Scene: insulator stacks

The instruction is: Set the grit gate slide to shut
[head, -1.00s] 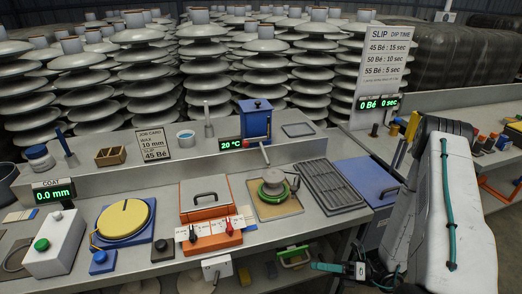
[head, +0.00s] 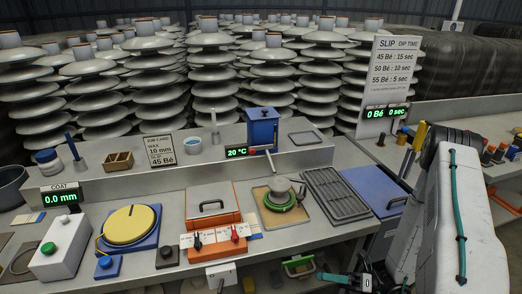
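A blue hopper (head: 262,127) stands on the raised back shelf of the bench, a little right of the picture's middle. A small red part and a thin pale lever (head: 270,159) show at its foot, pointing down towards the bench front. I see no label naming the grit gate slide, and I cannot tell whether the hopper's gate is open or shut. My gripper (head: 338,279) is low at the bottom edge, in front of the bench and well below and right of the hopper. It is partly cut off, and its fingers are too unclear to read.
Below the hopper, a green ring with a grey piece (head: 279,196) sits on a tan board. An orange box with two levers (head: 215,215) stands left of it. A dark ribbed rack (head: 336,193) and a blue panel (head: 373,189) lie right, near my arm.

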